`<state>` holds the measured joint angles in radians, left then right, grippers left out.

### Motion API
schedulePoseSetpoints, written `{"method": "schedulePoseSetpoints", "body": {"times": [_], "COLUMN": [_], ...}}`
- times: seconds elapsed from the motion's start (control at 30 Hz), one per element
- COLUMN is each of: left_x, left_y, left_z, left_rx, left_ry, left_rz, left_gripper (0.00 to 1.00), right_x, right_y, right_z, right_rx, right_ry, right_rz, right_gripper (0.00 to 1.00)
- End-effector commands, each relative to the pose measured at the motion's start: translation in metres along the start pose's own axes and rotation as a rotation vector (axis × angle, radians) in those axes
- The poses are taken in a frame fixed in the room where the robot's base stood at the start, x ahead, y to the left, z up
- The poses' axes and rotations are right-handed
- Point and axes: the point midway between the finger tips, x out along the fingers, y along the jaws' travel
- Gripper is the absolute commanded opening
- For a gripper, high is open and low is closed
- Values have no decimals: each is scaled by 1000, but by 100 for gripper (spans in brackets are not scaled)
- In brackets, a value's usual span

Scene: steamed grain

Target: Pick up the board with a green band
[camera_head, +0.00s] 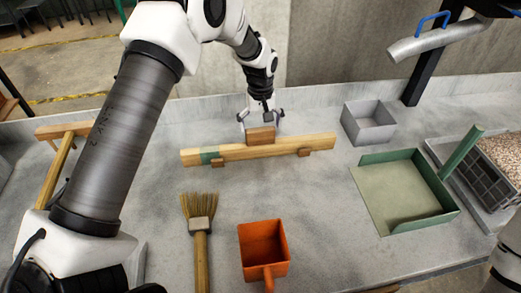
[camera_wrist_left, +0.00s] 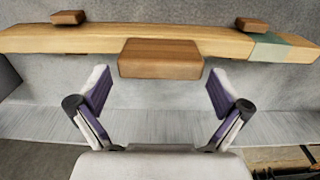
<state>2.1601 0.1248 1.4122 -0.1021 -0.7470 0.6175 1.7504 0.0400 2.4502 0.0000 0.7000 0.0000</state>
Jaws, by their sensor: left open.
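The board (camera_head: 235,152) is a long pale wooden plank with a green band (camera_head: 210,155) near its left end. It lies on the grey counter, seemingly on small brown feet, with a brown block handle (camera_head: 261,135) at its middle. My left gripper (camera_head: 262,117) is at the handle, pointing down. In the left wrist view the board (camera_wrist_left: 80,40) crosses the top, green band at right. There my left gripper (camera_wrist_left: 159,84) is open, its fingers spread wider than the handle (camera_wrist_left: 160,59), not closed on it. My right gripper is not in view.
In front of the board lie a brush (camera_head: 201,226) and an orange scoop (camera_head: 264,247). To the right are a grey box (camera_head: 369,122), a green-rimmed tray (camera_head: 400,195) and a dark crate of grain (camera_head: 478,181). A wooden stand (camera_head: 60,165) is at left.

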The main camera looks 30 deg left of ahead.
Motion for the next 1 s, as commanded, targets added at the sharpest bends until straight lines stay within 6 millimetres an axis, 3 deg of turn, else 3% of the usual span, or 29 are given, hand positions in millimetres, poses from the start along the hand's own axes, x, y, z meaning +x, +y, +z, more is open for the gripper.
{"method": "schedulePoseSetpoints", "body": {"times": [0.23,0.47,0.5,0.57,0.7,1.0], "left_x": [41,47,47,47,47,45], "left_y": [-1,-1,-1,-1,-1,0], "left_z": [2,1,1,1,1,1], "left_rx": [0,0,0,0,0,0], "left_ry": [-1,1,1,0,0,2], "left_rz": [-1,1,1,0,1,2], "left_gripper": [100,100,96,75,26,24], "right_x": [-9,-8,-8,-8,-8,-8], "right_y": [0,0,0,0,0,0], "right_z": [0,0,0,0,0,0], "right_rx": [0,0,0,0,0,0], "right_ry": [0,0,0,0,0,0], "right_rz": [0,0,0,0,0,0], "right_gripper": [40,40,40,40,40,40]}}
